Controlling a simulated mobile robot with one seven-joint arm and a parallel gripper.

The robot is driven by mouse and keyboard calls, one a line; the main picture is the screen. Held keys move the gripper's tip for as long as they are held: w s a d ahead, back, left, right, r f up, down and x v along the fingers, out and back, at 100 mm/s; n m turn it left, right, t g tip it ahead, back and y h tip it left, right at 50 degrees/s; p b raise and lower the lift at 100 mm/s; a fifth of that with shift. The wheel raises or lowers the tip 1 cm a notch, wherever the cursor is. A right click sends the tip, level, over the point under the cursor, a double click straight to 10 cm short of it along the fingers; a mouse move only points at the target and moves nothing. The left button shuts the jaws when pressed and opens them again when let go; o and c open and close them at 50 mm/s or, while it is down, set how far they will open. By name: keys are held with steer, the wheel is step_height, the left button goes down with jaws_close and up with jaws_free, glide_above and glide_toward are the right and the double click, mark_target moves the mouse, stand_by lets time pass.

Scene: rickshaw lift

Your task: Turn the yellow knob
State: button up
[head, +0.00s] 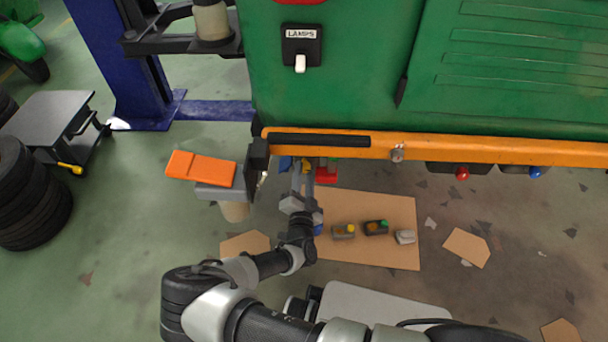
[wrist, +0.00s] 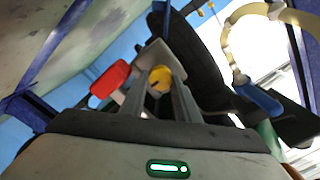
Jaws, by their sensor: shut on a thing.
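The yellow knob (wrist: 160,78) shows in the wrist view, round with a dark mark on its face. It sits between the two fingers of my gripper (wrist: 160,88), which are closed on it. In the head view my gripper (head: 303,172) reaches up under the orange rail (head: 450,149) of the green vehicle body (head: 340,95). The knob is mostly hidden there by the fingers and the rail.
A red part (wrist: 110,78) is just left of the fingers, and a blue handle (wrist: 258,98) is to the right. An orange-topped part (head: 201,168) stands left of my arm. Small boxes lie on cardboard (head: 400,208) on the floor.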

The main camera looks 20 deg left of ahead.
steer(key=shift+n, duration=0.3)
steer(key=o, duration=1)
steer(key=shift+o, duration=0.2)
steer(key=shift+s, duration=0.15)
steer(key=p+v, duration=0.3)
steer(key=v, duration=1.4)
